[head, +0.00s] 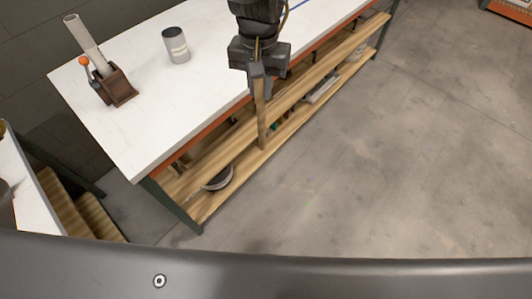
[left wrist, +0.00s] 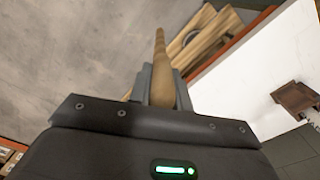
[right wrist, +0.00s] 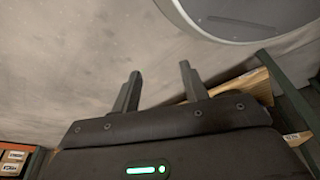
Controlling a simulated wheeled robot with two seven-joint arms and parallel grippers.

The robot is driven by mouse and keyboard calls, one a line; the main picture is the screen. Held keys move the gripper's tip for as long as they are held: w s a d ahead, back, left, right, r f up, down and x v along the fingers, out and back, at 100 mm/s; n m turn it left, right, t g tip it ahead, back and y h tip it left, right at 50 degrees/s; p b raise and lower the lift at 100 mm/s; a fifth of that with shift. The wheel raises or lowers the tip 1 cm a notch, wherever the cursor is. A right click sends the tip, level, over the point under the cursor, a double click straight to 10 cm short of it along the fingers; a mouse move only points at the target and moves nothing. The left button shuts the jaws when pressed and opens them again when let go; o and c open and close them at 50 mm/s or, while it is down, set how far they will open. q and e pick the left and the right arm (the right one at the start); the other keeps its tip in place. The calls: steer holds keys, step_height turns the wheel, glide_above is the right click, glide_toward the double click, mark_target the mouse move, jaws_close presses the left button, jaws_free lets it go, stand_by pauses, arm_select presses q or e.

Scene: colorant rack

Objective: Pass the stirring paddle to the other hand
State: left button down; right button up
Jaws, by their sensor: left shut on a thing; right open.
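My left gripper (head: 259,78) shows at the top middle of the head view. It is shut on the wooden stirring paddle (head: 262,120), which hangs down past the table's front edge, in front of the shelf. In the left wrist view the paddle (left wrist: 160,65) sticks out between the closed fingers (left wrist: 160,84). The paddle's upper end is mostly hidden by the gripper. My right gripper (right wrist: 160,85) shows only in the right wrist view. It is open and empty, with grey floor beyond its fingers.
The white table (head: 130,120) carries a brown holder (head: 117,88) with a pale tube (head: 85,38), and a grey can (head: 176,45). A wooden lower shelf (head: 225,165) holds several items, including a round dark pan (head: 219,180). The floor (head: 400,170) at the right is clear.

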steer(key=w+a+r+n+t+y, duration=0.1)
steer(key=w+a+r+t, duration=0.1)
steer(key=w+a+r, duration=0.3)
steer(key=w+a+r+t, duration=0.2)
steer(key=w+a+r, duration=0.15)
steer(key=w, duration=0.35)
steer(key=m+t+y, duration=0.1)
steer(key=m+t, duration=0.2)
steer(key=t, duration=0.7)
glide_toward(262, 137)
steer(key=w, duration=0.4)
steer(key=w+a, duration=0.1)
steer(key=w, duration=0.3)
steer(key=w+a, duration=0.1)
steer(key=w, duration=0.3)
steer(key=shift+w+a+f, duration=0.1)
steer(key=shift+w+f, duration=0.05)
steer(key=shift+w, duration=0.2)
